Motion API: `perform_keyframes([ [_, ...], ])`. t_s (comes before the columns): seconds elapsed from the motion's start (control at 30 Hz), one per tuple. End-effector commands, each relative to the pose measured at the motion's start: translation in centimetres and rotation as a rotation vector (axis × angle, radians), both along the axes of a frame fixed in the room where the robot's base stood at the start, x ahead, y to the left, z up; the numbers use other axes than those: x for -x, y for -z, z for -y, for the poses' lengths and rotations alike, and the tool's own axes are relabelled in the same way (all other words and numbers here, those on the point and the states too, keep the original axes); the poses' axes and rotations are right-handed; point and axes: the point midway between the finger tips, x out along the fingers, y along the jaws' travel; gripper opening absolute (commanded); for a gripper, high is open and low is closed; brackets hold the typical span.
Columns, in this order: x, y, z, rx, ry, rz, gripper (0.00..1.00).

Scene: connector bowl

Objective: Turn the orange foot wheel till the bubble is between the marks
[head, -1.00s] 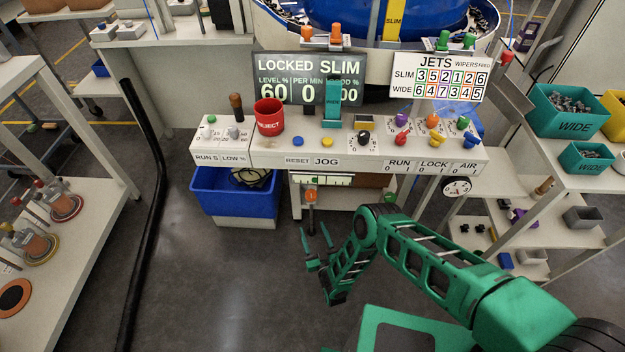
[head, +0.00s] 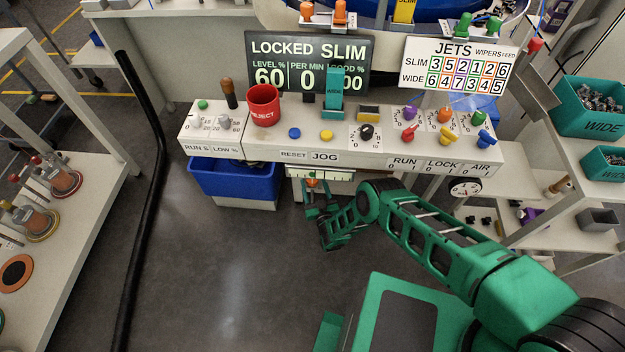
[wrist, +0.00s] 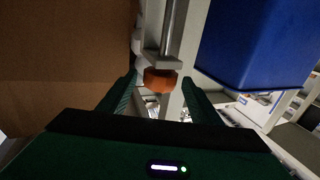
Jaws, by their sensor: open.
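The orange foot wheel (wrist: 160,79) hangs on a metal rod below the console in the wrist view. It shows as a small orange patch in the head view (head: 312,183), partly hidden by my gripper (head: 317,192). In the wrist view my gripper (wrist: 160,84) is open, with one green finger on each side of the wheel. I cannot tell whether either finger touches it. The pale level strip (head: 336,175) sits under the console's front edge; the bubble's place between its marks is too small to read.
A blue bin (head: 232,182) stands left of the wheel and shows close by at the right in the wrist view (wrist: 255,45). A brown panel (wrist: 65,60) fills the wrist view's left side. The console (head: 275,148) overhangs the wheel. Open floor lies in front.

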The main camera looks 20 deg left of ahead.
Motion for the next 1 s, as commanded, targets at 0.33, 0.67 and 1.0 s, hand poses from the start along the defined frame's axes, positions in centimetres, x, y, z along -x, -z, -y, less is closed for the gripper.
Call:
perform_keyframes([
  [0.33, -2.1, 0.1, -1.4, 0.000, 0.000, -0.001, 0.58],
  [0.67, -2.2, 0.0, -1.4, 0.001, 0.000, -0.001, 0.44],
  [1.0, -2.2, 0.0, -1.4, 0.000, -0.019, 0.001, 0.17],
])
